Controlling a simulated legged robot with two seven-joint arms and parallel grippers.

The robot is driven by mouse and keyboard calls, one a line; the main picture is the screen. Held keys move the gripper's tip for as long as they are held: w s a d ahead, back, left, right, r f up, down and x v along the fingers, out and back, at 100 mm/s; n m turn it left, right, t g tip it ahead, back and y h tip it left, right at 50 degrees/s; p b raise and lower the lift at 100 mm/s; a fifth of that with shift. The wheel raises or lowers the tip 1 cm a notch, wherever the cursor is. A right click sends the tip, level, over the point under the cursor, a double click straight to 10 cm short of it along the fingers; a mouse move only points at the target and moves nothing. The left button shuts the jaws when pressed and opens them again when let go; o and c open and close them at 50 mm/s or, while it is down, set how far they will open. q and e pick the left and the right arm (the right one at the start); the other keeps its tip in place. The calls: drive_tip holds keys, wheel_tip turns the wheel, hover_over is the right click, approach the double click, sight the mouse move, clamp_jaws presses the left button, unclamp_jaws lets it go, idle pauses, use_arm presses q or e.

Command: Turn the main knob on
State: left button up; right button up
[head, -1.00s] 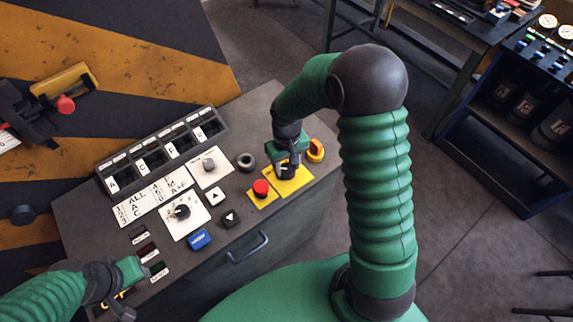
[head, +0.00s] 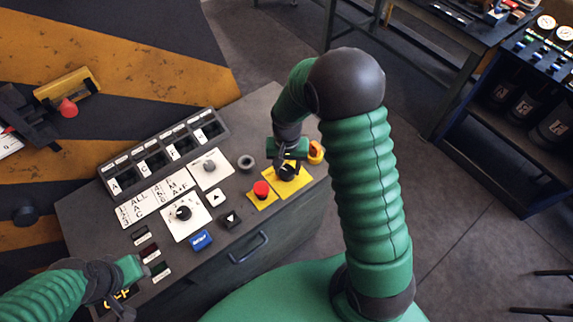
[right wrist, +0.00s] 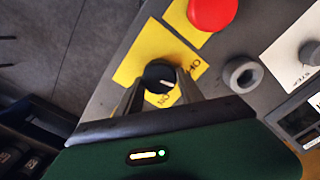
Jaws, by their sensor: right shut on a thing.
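The main knob is a round black knob (right wrist: 160,74) with a white pointer line, on a yellow plate with small lettering. In the head view the knob (head: 287,174) sits at the panel's right, below my right gripper (head: 291,167). My right gripper (right wrist: 160,92) is shut on the knob, one finger at each side. The pointer line slants toward the lower right in the right wrist view. My left gripper (head: 128,292) is low at the left, by the panel's front left edge, apart from the knob; its jaw opening is unclear.
A red button (head: 261,189) on yellow stands just left of the knob. An orange-yellow switch (head: 315,152) is close at its right. A black ring socket (head: 246,162), a grey dial (head: 210,164) and a black selector dial (head: 183,213) are farther left. A drawer handle (head: 250,247) juts from the front.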

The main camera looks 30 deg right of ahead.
sight(287, 170)
drive_tip(key=m+p, duration=0.3)
drive_tip(key=m, duration=0.3)
drive_tip(key=shift+r, duration=0.2)
drive_tip(key=m+p, duration=0.1)
drive_tip(key=m, duration=0.2)
drive_tip(key=shift+s+m+p, duration=0.1)
drive_tip(key=shift+m+p, duration=0.2)
drive_tip(key=shift+p, duration=0.1)
drive_tip(key=shift+m+p, duration=0.6)
drive_tip(key=shift+m, duration=0.6)
drive_tip(key=shift+f, duration=0.1)
drive_tip(key=o, duration=1.4)
wheel_tip(287, 170, up, 17)
drive_tip(key=shift+a+f, duration=0.1)
drive_tip(key=shift+f, duration=0.05)
